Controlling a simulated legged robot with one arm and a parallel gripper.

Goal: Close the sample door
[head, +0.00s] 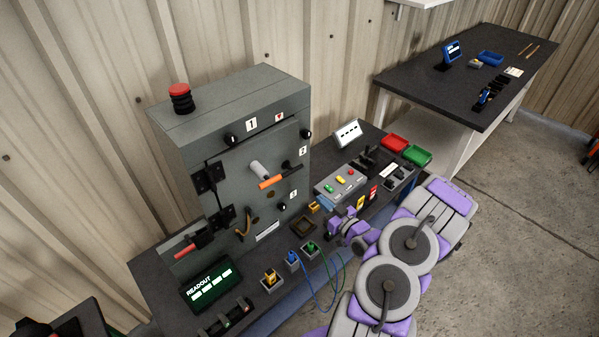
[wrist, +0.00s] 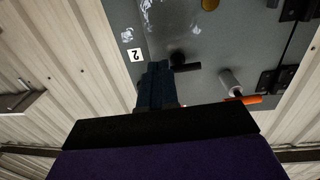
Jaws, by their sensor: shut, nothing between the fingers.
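The sample door is the grey front panel (head: 235,165) of the grey cabinet (head: 225,100), hinged on its left by two black hinges. It sits in or close to its frame; I cannot tell if a small gap is left. An orange-tipped handle (head: 271,183) stands out from its middle, and it also shows in the wrist view (wrist: 242,99). Black latches numbered 1, 2 and 3 sit around the door. In the wrist view my gripper (wrist: 155,68) is shut and empty, in front of the door face near label 2 (wrist: 135,55) and a black latch (wrist: 186,67). Contact is unclear.
A red button (head: 180,92) tops the cabinet. A readout (head: 211,287), a yellow connector (head: 270,278) and blue and green cables stand on the bench in front. A button box (head: 341,182) and red and green trays lie to the right. Another table (head: 450,85) stands behind right.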

